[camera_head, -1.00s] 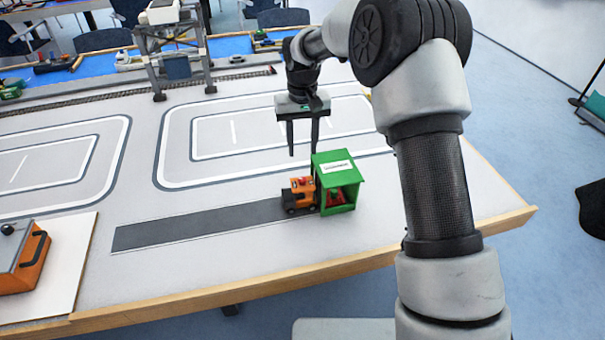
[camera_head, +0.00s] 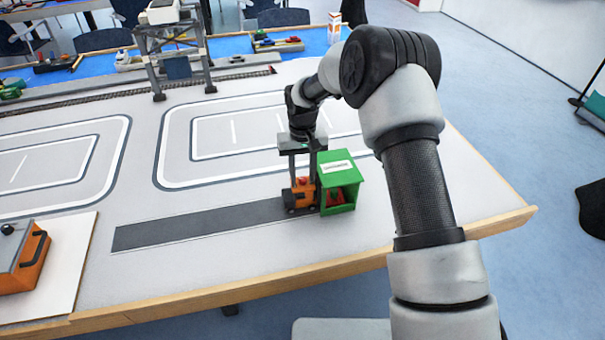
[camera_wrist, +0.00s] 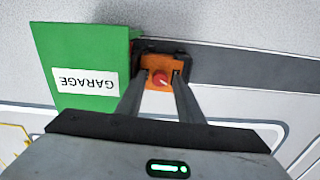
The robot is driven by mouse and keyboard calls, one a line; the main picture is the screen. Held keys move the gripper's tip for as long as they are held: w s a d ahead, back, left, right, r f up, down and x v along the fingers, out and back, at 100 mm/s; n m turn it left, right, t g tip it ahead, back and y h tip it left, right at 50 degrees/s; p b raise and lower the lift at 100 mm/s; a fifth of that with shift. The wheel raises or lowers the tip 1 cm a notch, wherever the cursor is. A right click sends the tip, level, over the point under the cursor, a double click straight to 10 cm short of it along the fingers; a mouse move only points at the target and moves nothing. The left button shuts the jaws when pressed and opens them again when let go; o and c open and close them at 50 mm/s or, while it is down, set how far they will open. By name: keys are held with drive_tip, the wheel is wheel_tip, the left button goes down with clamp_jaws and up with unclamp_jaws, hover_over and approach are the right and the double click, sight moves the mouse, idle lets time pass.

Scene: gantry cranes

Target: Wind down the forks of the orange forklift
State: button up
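The orange forklift (camera_head: 299,200) stands on the dark strip, right against the left side of the green garage (camera_head: 341,178). In the wrist view the orange forklift (camera_wrist: 158,62) has a round red knob (camera_wrist: 160,80) with a pale mark on top. My gripper (camera_head: 303,183) points down at the forklift's top. In the wrist view my gripper (camera_wrist: 160,76) has its fingertips on either side of the knob, with a gap on each side, open and holding nothing. A red thing (camera_head: 335,197) shows inside the garage. I cannot make out the forks.
The garage's wall stands close beside my right finger. The dark strip (camera_head: 190,226) runs clear to the left. An orange-and-grey box (camera_head: 22,258) sits on a white board at the front left. A gantry crane (camera_head: 172,45) stands at the back.

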sight(302, 178)
clamp_jaws()
drive_tip(key=shift+n+b, duration=0.4)
drive_tip(key=shift+n, duration=1.9)
drive_tip(key=shift+o, duration=1)
unclamp_jaws()
wheel_tip(302, 178, up, 18)
drive_tip(key=shift+f, duration=0.2)
